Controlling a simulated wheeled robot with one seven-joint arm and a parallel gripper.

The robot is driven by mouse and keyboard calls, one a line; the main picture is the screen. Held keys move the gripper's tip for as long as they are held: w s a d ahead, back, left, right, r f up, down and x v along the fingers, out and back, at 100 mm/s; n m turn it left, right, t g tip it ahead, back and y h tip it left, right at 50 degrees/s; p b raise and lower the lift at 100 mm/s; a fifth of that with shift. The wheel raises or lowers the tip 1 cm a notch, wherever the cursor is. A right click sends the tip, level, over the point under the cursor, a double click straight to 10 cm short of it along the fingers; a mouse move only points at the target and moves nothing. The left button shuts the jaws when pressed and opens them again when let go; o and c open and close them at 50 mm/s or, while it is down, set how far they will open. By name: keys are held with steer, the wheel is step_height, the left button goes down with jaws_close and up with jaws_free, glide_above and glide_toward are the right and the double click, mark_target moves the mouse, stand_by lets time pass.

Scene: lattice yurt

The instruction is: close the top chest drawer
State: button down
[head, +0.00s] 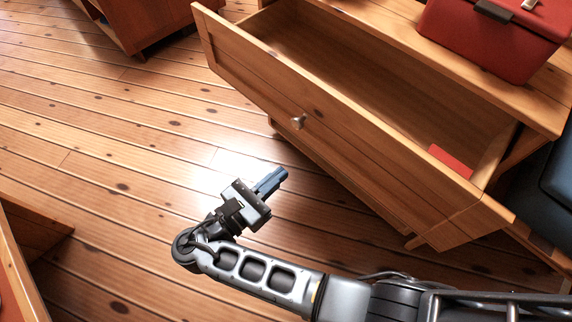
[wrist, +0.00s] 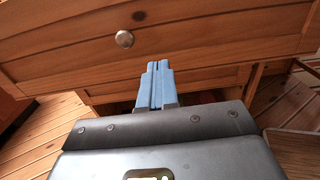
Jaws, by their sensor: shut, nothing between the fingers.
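The top chest drawer (head: 345,125) is pulled well out of the wooden chest (head: 400,50) in the head view. Its front panel carries a round metal knob (head: 298,122). A flat red item (head: 450,161) lies inside at the drawer's right end. My gripper (head: 277,177) is shut and empty, in front of the drawer front and apart from it in the head view. In the wrist view, the blue fingers (wrist: 157,85) are together and point toward the drawer front (wrist: 200,45), with the knob (wrist: 124,39) up and to their left. The exact gap to the panel is hard to tell.
A red box (head: 490,40) with a dark latch stands on the chest top. Other wooden furniture stands at the upper left (head: 140,20) and lower left (head: 25,250). A dark rounded object (head: 550,180) is at the right edge. The plank floor (head: 110,130) left of the drawer is clear.

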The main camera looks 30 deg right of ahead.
mark_target(325, 135)
steer(key=x, duration=1.3)
steer(key=shift+f+p, duration=0.1)
steer(key=shift+p, duration=0.2)
steer(key=p+x, duration=0.1)
steer(key=x, duration=2)
steer(key=shift+s+f, duration=0.1)
steer(key=shift+f, duration=0.05)
steer(key=shift+d, duration=0.6)
